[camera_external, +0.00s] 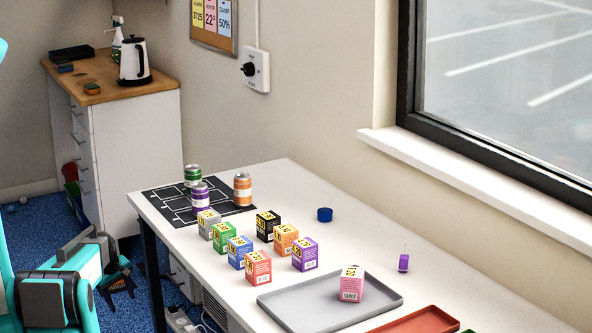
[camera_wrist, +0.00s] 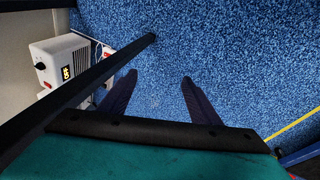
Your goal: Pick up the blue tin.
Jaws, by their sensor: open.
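The blue tin (camera_external: 325,214) is a short, round, dark blue cylinder. It stands on the white table (camera_external: 377,259) in the external view, right of the boxes and toward the wall side. My gripper (camera_external: 123,283) is at the lower left, beside the table and below its top, well apart from the tin. In the wrist view my gripper (camera_wrist: 160,77) is open and empty, with its two dark fingers over blue carpet. The tin is not in the wrist view.
Several coloured cartons, such as the orange box (camera_external: 286,239), stand left of the tin. Three cans stand on a black mat (camera_external: 172,212). A grey tray (camera_external: 285,306) holds a pink box (camera_external: 351,284). A purple object (camera_external: 403,262) stands near the right edge. A white heater (camera_wrist: 60,62) is on the floor.

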